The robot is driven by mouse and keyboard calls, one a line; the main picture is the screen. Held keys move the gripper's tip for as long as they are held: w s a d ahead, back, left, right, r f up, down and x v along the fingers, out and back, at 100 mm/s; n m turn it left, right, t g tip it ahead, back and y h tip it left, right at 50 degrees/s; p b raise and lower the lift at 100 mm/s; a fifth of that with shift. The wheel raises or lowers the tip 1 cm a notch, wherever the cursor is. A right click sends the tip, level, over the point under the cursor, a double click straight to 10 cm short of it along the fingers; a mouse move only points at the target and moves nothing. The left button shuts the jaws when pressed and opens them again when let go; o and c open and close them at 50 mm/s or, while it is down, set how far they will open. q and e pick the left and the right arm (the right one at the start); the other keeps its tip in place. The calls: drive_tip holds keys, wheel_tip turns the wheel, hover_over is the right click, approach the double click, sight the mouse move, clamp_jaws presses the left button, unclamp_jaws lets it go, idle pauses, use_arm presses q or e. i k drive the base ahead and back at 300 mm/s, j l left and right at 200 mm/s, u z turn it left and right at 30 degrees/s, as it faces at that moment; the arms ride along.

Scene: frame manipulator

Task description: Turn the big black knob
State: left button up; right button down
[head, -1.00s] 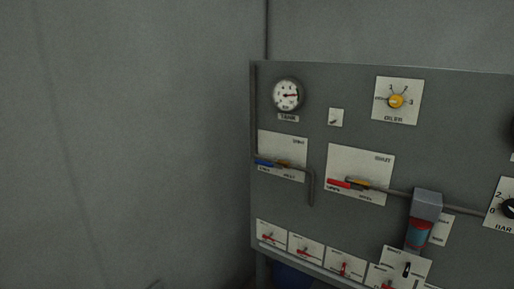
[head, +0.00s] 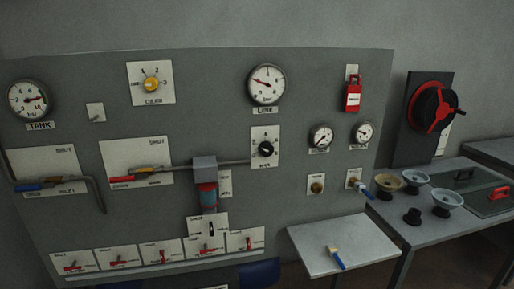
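A black knob (head: 266,149) sits on a white scaled plate in the middle of the grey panel (head: 215,85), below the LINE gauge. I cannot tell which of these the task names. Neither of my grippers shows in the head view.
A yellow knob (head: 151,83) and red and blue valve levers are on the panel. A small shelf (head: 300,242) holds a brush (head: 336,257). The right table (head: 390,224) carries several bowls and a red-handled dark lid. A red padlock-like tag (head: 354,94) hangs near the panel's right edge.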

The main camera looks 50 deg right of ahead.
sight(266, 149)
drive_tip(key=z, duration=1.5)
